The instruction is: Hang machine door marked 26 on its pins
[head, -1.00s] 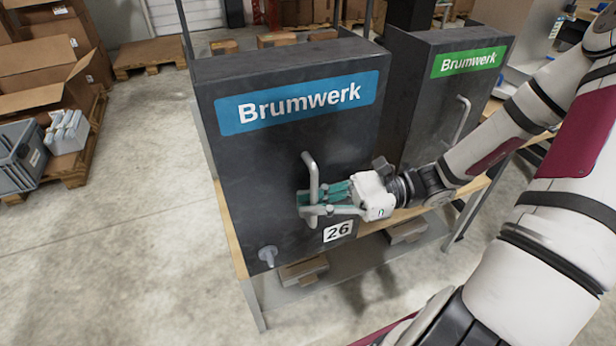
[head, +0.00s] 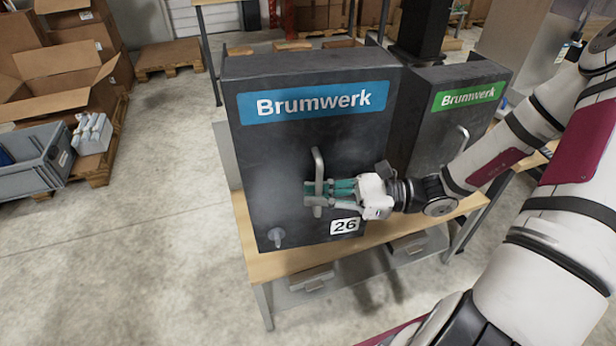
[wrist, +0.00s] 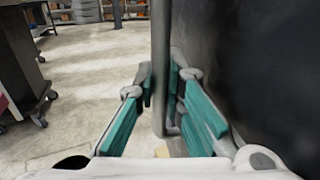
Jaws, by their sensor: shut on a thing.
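The door marked 26 (head: 270,170) is a dark upright panel with a blue Brumwerk label, a bar handle and a small grey knob at its lower left. It stands at the front of the left machine, its lower edge over the wooden bench top. My gripper (head: 314,194) is shut on the vertical handle (head: 318,163). In the wrist view the green-padded fingers (wrist: 162,88) are around the handle bar (wrist: 160,50), with the dark door face (wrist: 255,65) to the right. The pins are hidden, and I cannot tell whether the door touches the machine.
A second dark machine with a green Brumwerk label (head: 468,95) stands close on the right, behind my arm. The wooden bench (head: 270,265) has a lower shelf with small boxes. Cartons (head: 65,75) and a grey crate (head: 35,165) are at left. The floor between is clear.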

